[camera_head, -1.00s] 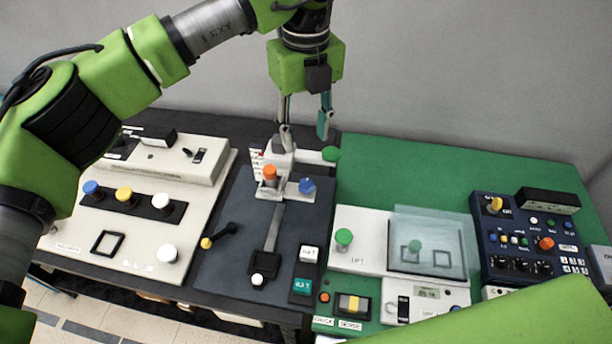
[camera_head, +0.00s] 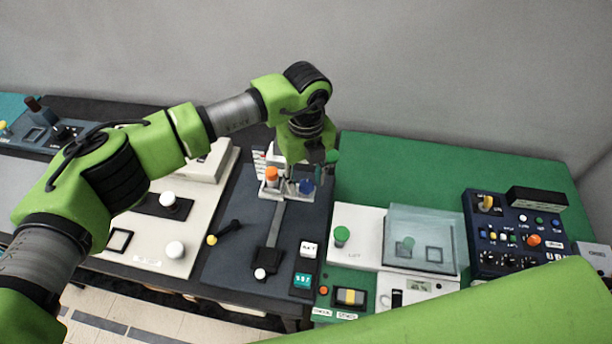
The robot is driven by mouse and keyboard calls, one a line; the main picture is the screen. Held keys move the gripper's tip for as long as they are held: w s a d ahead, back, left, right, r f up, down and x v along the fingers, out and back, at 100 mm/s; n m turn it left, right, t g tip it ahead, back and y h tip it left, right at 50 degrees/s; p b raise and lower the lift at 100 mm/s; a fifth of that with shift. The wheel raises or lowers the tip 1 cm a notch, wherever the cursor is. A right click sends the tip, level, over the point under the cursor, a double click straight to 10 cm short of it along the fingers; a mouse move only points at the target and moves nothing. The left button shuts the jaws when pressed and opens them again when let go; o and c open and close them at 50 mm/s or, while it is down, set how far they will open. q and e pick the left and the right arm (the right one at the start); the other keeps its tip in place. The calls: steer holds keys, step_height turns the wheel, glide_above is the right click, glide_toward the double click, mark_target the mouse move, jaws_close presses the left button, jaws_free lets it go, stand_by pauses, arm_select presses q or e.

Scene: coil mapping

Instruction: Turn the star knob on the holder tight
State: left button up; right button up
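The holder is a small pale bracket (camera_head: 262,192) at the back of the dark grey panel. My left gripper (camera_head: 307,176) points down over the holder's right side, close at the blue knob. Its fingers are small and partly lost against the holder, so their gap and any contact are unclear. My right gripper is out of view.
A clear cover (camera_head: 425,225) and a dark blue control box (camera_head: 480,230) are to the right. The green mat (camera_head: 400,165) behind is clear.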

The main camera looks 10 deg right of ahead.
arm_select(q)
steer(key=c, duration=1.1)
steer(key=shift+b, duration=0.5)
steer(key=m+b, duration=0.4)
steer(key=b, duration=0.2)
steer(key=m+b, duration=0.5)
steer(key=b, duration=0.1)
steer(key=shift+d+f, duration=0.1)
steer(key=shift+f, duration=0.1)
steer(key=m+b, duration=0.2)
steer(key=shift+r+m+b, duration=0.1)
steer(key=shift+m+b, duration=0.2)
steer(key=shift+m, duration=0.1)
steer(key=m+b, duration=0.1)
steer(key=m, duration=0.1)
steer(key=shift+m, duration=0.3)
steer(key=m+b, duration=0.1)
steer(key=m, duration=0.2)
steer(key=shift+r, duration=0.15)
steer(key=shift+m+b, duration=0.5)
steer(key=shift+m, duration=1.1)
